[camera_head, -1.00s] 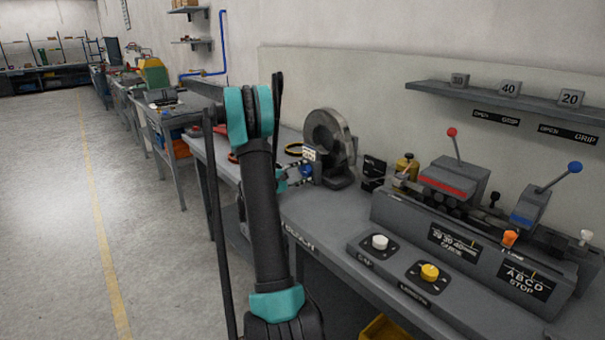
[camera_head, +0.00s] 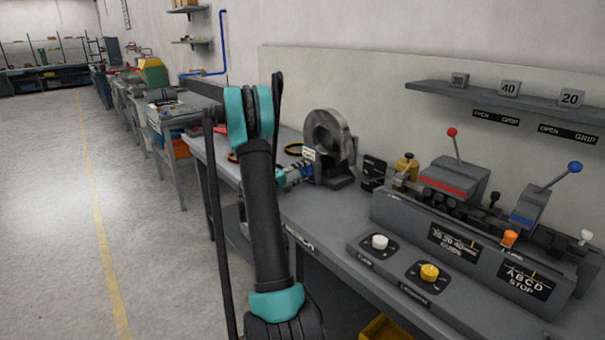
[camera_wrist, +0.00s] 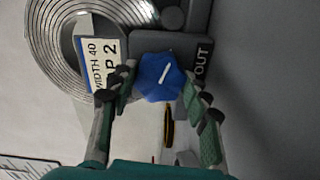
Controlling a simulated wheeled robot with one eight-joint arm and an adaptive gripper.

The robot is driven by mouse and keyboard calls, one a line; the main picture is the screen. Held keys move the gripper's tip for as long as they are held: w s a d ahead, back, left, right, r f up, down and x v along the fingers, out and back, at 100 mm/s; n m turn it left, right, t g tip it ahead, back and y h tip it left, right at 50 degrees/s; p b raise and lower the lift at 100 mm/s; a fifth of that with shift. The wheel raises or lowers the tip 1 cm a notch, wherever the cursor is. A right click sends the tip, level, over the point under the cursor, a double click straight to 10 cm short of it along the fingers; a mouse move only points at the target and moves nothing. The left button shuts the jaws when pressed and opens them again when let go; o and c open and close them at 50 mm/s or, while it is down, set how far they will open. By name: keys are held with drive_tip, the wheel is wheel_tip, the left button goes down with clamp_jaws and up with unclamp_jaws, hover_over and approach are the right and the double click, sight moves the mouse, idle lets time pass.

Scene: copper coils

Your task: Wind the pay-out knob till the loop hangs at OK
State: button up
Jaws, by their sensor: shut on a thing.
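The pay-out knob (camera_wrist: 161,77) is blue with a white pointer line and sits on a dark box lettered "OUT" in the wrist view. My gripper (camera_wrist: 158,88) is shut on it, one finger on each side. Its line slants up to the right. The coil (camera_wrist: 88,30) of wound strip is behind it, with a label (camera_wrist: 97,58) reading "WIDTH 40" and "P 2". In the head view the coil (camera_head: 327,137) stands upright on its stand at the back of the bench, and my gripper (camera_head: 296,173) is at its left side. I cannot make out the loop or the OK mark.
The bench (camera_head: 292,204) carries a machine with a red lever (camera_head: 452,133) and a blue lever (camera_head: 575,167) on the right. A white knob (camera_head: 379,242) and a yellow knob (camera_head: 429,272) sit in front. Open floor lies to the left.

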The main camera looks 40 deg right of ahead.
idle(0.3)
drive_tip(key=o, duration=1.2)
drive_tip(key=shift+c, duration=0.2)
drive_tip(key=shift+a, duration=0.1)
drive_tip(key=a, duration=0.8)
drive_tip(key=s+a, duration=0.1)
drive_tip(key=a, duration=0.2)
drive_tip(key=shift+a, duration=0.4)
